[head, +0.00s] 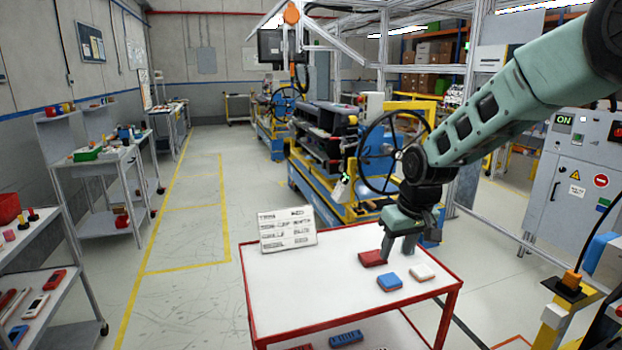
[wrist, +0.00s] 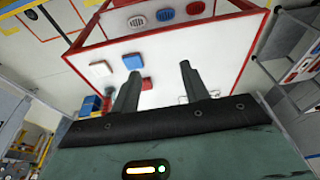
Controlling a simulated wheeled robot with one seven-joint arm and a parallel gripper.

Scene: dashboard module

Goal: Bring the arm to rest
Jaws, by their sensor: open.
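My gripper (head: 397,260) is open and empty, pointing down over the white table (head: 300,296) with the red frame. In the wrist view, its two fingers stand wide apart (wrist: 159,78). A red block (head: 372,258) lies on the table just left of the fingers in the head view; in the wrist view it shows by the left finger (wrist: 147,84). A blue block (head: 389,281) and a white block (head: 422,271) lie in front of the fingers. I cannot tell the gripper's exact height above the table.
A printed sign (head: 288,230) stands at the table's back left. A lower shelf holds a blue item (head: 346,338). A machine with a handwheel (head: 382,152) is behind the table, and a grey cabinet (head: 580,185) stands right. The floor left of the table is clear.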

